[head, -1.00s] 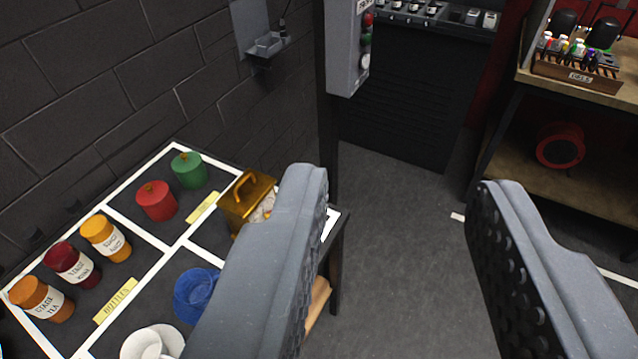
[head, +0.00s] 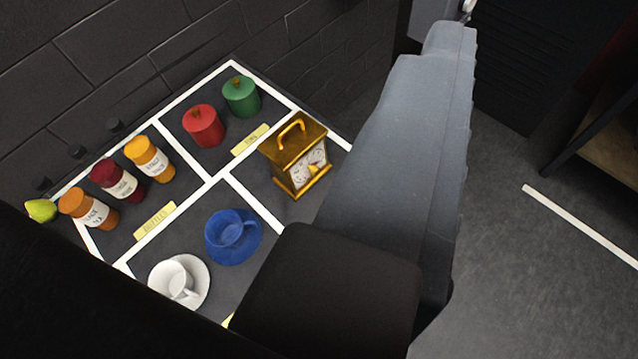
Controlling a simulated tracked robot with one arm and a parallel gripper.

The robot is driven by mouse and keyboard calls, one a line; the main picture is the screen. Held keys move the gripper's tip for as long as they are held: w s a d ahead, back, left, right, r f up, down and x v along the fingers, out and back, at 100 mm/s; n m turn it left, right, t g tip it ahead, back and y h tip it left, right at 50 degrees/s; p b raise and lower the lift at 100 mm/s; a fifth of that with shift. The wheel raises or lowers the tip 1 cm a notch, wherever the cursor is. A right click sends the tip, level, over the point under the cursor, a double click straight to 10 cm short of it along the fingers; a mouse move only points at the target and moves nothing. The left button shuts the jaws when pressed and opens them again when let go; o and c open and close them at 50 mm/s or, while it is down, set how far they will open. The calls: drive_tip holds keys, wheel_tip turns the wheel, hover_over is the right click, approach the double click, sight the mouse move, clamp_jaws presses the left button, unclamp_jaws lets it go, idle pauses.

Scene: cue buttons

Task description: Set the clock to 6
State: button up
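The gold clock (head: 285,150) with a top handle stands upright on the dark table, in the section at its far right. Its pale face, with a yellow part on it, points toward the lower right; its exact reading is too small to tell. My gripper (head: 448,45) is large in the foreground, right of the clock and apart from it in the picture. I see it from the side, one grey finger covering whatever lies behind, so its opening is hidden.
A red canister (head: 204,126) and a green canister (head: 241,96) stand behind the clock. A blue cup (head: 233,235), a white cup (head: 178,280) and orange and dark red bottles (head: 117,180) share the table. A brick wall (head: 150,50) backs it; floor (head: 510,260) is open at right.

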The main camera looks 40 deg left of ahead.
drive_tip(key=w+a+f+n+g+y+b, duration=0.25)
drive_tip(key=w+f, duration=0.45)
drive_tip(key=f, duration=0.5)
drive_tip(key=n+g+y+b, duration=0.5)
drive_tip(key=n+g+y, duration=0.4)
drive_tip(key=n+y, duration=0.15)
approach(319, 171)
drive_tip(key=shift+n+t+h, duration=0.25)
drive_tip(key=shift+n+h, duration=0.05)
drive_tip(key=shift+h, duration=0.1)
drive_tip(key=b+x, duration=0.1)
drive_tip(key=x, duration=0.4)
drive_tip(key=b+x, duration=0.1)
drive_tip(key=x, duration=0.2)
drive_tip(key=shift+s+a+r+b, duration=0.25)
drive_tip(key=shift+a+r+b, duration=0.05)
drive_tip(key=shift+a+b, duration=0.05)
clamp_jaws()
